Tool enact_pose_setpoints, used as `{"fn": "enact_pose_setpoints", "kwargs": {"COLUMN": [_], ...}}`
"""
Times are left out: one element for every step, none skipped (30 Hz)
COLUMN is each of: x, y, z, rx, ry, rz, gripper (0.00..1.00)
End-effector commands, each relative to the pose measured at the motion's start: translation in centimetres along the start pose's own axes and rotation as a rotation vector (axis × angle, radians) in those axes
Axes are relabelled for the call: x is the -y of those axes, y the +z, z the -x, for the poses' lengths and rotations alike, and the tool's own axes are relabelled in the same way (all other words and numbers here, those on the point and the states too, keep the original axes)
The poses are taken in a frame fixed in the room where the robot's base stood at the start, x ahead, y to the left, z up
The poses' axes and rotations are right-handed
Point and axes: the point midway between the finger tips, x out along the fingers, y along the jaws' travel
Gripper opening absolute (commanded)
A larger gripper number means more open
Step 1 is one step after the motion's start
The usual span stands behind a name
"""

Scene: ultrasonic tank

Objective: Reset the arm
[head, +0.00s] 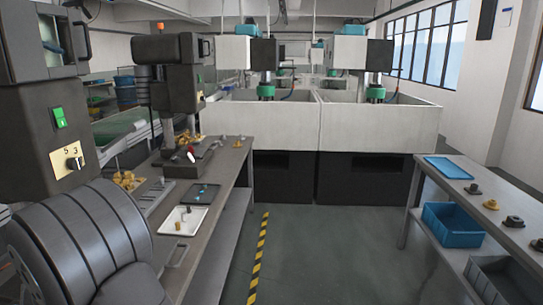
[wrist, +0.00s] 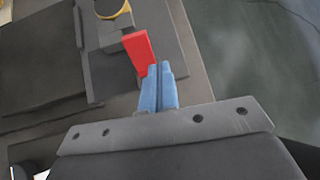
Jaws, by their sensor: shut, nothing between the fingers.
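My gripper (wrist: 159,68) shows in the wrist view, its two blue fingers pressed together with nothing between them. The fingers appear over a grey bench surface, close beside a red tab (wrist: 139,50) on a dark grey fixture; whether they touch it I cannot tell. A yellow round part (wrist: 112,8) sits at the top of that fixture. In the head view I cannot make out my gripper clearly.
A long bench (head: 228,165) on the left carries a white tray (head: 171,221) and a dark tray (head: 212,190). Big tanks (head: 375,127) stand behind. On the right, a table (head: 465,204) holds a blue tray (head: 448,161) above a blue bin (head: 452,231). The floor between is clear.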

Motion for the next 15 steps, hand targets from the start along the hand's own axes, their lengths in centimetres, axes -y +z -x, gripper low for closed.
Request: {"fn": "enact_pose_setpoints", "kwargs": {"x": [0.0, 0.0, 0.1, 0.1, 0.0, 0.0, 0.0, 0.0, -0.1, -0.1, -0.2, -0.3, -0.4, -0.5, -0.6], "y": [-0.3, -0.4, -0.6, -0.7, -0.9, -1.0, -1.1, -1.1, -1.3, -1.4, -1.6, -1.7, -1.8, -1.9, -2.0], "z": [-0.1, -0.1, -0.1, -0.2, -0.2, -0.2, -0.2, -0.2, -0.1, -0.1, -0.1, 0.0, 0.0, 0.1, 0.2], "rx": [0.025, 0.043, 0.065, 0.081, 0.097, 0.12, 0.137, 0.154, 0.176, 0.193, 0.21, 0.233, 0.249, 0.266, 0.286], "ry": [-0.004, -0.005, -0.007, -0.008, -0.007, -0.005, -0.004, -0.002, 0.002, 0.007, 0.011, 0.018, 0.023, 0.03, 0.04], "rz": [0.002, 0.002, 0.001, 0.001, -0.001, -0.003, -0.004, -0.005, -0.006, -0.008, -0.008, -0.011, -0.012, -0.014, -0.016], "gripper": [0.0, 0.0, 0.0, 0.0, 0.0, 0.0, 0.0, 0.0, 0.0, 0.0, 0.0, 0.0, 0.0, 0.0, 0.0]}}
